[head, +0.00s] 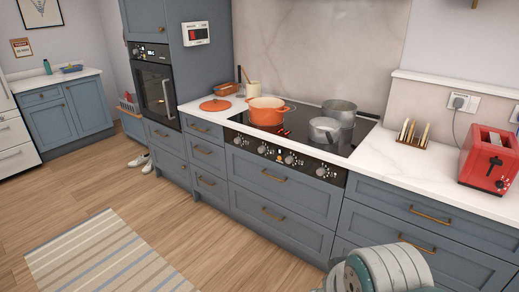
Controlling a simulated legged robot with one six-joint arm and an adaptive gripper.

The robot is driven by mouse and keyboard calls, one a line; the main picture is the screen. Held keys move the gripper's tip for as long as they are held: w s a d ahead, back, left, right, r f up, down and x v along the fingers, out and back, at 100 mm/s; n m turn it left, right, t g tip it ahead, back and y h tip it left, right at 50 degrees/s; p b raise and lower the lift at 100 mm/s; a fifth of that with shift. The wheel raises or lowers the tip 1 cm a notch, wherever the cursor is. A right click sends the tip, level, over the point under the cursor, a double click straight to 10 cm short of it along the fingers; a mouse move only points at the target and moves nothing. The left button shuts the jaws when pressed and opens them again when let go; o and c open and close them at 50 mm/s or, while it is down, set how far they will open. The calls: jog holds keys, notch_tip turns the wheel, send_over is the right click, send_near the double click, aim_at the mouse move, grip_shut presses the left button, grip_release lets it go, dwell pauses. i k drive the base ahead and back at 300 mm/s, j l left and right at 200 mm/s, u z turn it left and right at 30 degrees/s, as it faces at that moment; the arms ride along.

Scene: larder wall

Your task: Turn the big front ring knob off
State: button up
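The black hob (300,122) is set in the white worktop, with a dark control panel (275,152) on its front edge. Several silver knobs sit in a row on the panel, including one at the left (238,140), one near the middle (289,160) and one at the right (321,171). Their markings are too small to read, so I cannot tell which is the big front ring knob or how any is turned. Part of my arm shows at the bottom right, well short of the panel. My gripper is not clearly visible.
An orange pot (267,111) stands at the hob's left; two grey pans (325,130) (340,110) stand at its right. An orange lid (215,105), a toast rack (412,135) and a red toaster (489,160) are on the worktop. The wooden floor before the drawers is clear; a striped rug (105,258) lies left.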

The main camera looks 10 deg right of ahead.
aim_at(261, 149)
jog(key=i+j+z, duration=0.1)
jog(key=i+j, duration=0.45)
jog(key=i+j+z, duration=0.1)
jog(key=i+j, duration=0.55)
jog(key=i+j+z, duration=0.1)
jog(key=i+j, duration=0.6)
jog(key=i+j+z, duration=0.1)
jog(key=i+j, duration=0.5)
jog(key=j, duration=0.1)
